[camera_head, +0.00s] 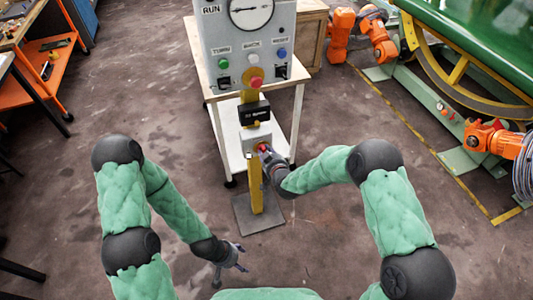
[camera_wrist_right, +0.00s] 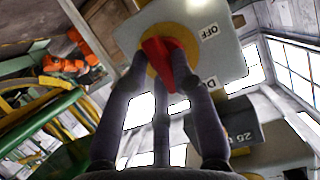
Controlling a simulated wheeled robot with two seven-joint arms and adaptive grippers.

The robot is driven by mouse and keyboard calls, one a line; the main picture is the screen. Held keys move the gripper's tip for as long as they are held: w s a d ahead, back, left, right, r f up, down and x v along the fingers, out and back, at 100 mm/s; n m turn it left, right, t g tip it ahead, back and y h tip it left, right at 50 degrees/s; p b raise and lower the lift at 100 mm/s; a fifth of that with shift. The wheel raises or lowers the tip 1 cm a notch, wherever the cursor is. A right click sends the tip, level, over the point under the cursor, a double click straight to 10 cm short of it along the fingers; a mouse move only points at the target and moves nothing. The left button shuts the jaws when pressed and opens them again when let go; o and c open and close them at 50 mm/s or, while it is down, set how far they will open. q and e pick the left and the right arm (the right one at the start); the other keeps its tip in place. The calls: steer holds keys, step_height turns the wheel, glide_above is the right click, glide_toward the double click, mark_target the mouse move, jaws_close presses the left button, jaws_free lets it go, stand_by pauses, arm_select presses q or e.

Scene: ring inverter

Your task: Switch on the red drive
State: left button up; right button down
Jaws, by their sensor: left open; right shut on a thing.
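A red rotary switch knob (camera_head: 262,148) sits on a light grey box (camera_head: 251,139) on a yellow post. In the right wrist view the red knob (camera_wrist_right: 165,62) stands on a round yellow plate (camera_wrist_right: 140,52), and the box face (camera_wrist_right: 228,62) bears an "OFF" label at the plate's right. My right gripper (camera_head: 268,155) is at the knob; in the wrist view its dark fingers (camera_wrist_right: 166,84) are closed around it. The knob's handle lies slanted. My left gripper (camera_head: 238,256) is open and empty, low over the floor, away from the post.
A control panel (camera_head: 247,45) with a gauge and coloured buttons stands behind the post. A red button (camera_head: 256,83) and a black box (camera_head: 254,113) are higher on the post. Orange robot arms (camera_head: 490,138) and green machinery are at right; an orange cart (camera_head: 42,70) is at left.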

steer(key=shift+s+f, duration=0.25)
steer(key=shift+f, duration=0.25)
steer(key=c, duration=1.1)
jaws_free()
steer(key=shift+w+a, duration=0.1)
steer(key=shift+w, duration=0.1)
steer(key=shift+r, duration=0.2)
steer(key=v, duration=1.2)
steer(key=shift+w, duration=0.1)
steer(key=s+d+f+m+g+p, duration=0.2)
steer(key=s+d+f+g, duration=0.2)
steer(key=s+f+g, duration=0.5)
steer(key=s+d+f+m+g+p, duration=0.1)
steer(key=s+f+m, duration=0.1)
steer(key=s+f, duration=0.2)
steer(key=s+f+m+g+p, duration=0.1)
steer(key=s+f, duration=0.3)
steer(key=s, duration=0.7)
steer(key=shift+d+f+m+g, duration=0.3)
steer(key=shift+d+m+g, duration=0.1)
steer(key=shift+g, duration=0.4)
